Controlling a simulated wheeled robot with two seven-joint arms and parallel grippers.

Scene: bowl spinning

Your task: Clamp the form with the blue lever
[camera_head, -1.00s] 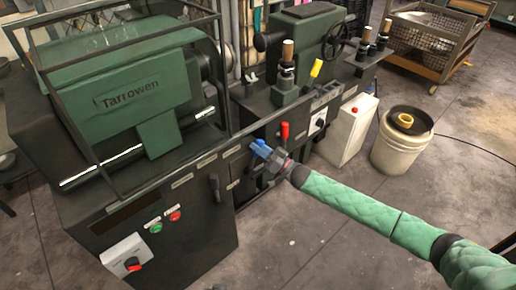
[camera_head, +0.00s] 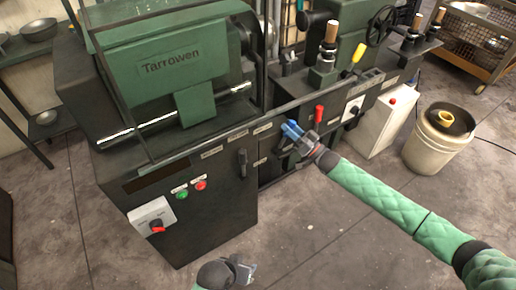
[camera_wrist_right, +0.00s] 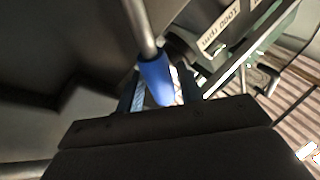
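The blue lever's grip (camera_head: 291,130) shows on the front of the black machine base in the head view, at the tip of my right gripper (camera_head: 300,137). In the right wrist view the blue grip (camera_wrist_right: 156,80), on a grey metal rod, lies between the two fingers of my right gripper (camera_wrist_right: 160,92). A thin bright sliver shows beside the grip, and I cannot tell whether both fingers press on it. My left gripper (camera_head: 245,270) is low at the bottom edge of the head view, over the floor and away from the lever. I cannot make out the form.
The green Tarrowen headstock (camera_head: 170,65) stands on the black base. A red lever (camera_head: 318,114) is close right of my right gripper, and a yellow lever (camera_head: 358,52) is above it. A white bucket (camera_head: 438,137) stands at the right. The floor in front is clear.

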